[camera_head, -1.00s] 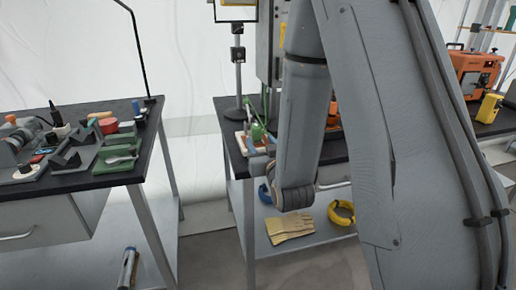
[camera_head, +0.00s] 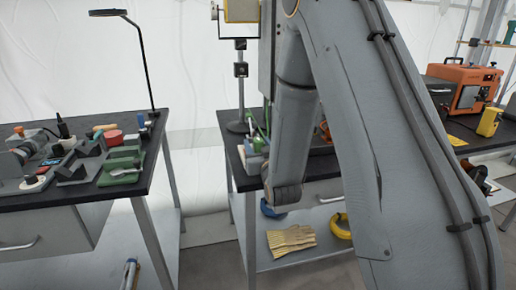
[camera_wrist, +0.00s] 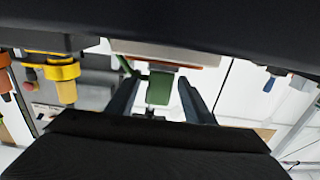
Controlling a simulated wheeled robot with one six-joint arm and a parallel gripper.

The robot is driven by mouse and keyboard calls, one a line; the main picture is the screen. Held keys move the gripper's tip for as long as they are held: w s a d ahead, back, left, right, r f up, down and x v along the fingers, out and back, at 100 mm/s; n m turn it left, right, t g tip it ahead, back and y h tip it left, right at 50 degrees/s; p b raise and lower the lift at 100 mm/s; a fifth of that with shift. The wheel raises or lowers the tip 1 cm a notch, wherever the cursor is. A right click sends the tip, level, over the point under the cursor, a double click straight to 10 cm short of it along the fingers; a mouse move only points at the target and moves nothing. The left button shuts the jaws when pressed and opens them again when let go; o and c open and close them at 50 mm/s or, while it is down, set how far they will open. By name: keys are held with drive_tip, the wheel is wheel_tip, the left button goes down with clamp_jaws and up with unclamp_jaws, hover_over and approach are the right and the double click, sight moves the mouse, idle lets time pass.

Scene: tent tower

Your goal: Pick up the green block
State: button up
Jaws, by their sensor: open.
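A green block (camera_wrist: 159,88) shows in the wrist view, between the two dark fingers of my gripper (camera_wrist: 160,98). The fingers stand apart on either side of it, with a gap visible on both sides. Whether the block lies fully within their reach I cannot tell.
The middle bench (camera_head: 232,133) has a lower shelf with gloves (camera_head: 290,240) and a yellow coil (camera_head: 341,226). A left bench (camera_head: 40,203) carries tools, a green tray (camera_head: 121,172) and a lamp (camera_head: 108,13). An orange case (camera_head: 464,88) stands at the right. A floor gap separates the benches.

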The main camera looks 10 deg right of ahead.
sight(258, 139)
clamp_jaws()
drive_tip(key=shift+r, duration=0.1)
wheel_tip(258, 139, up, 9)
drive_tip(key=shift+r, duration=0.1)
drive_tip(key=shift+r+p, duration=0.3)
drive_tip(key=shift+r, duration=0.2)
drive_tip(key=shift+f, duration=5.05)
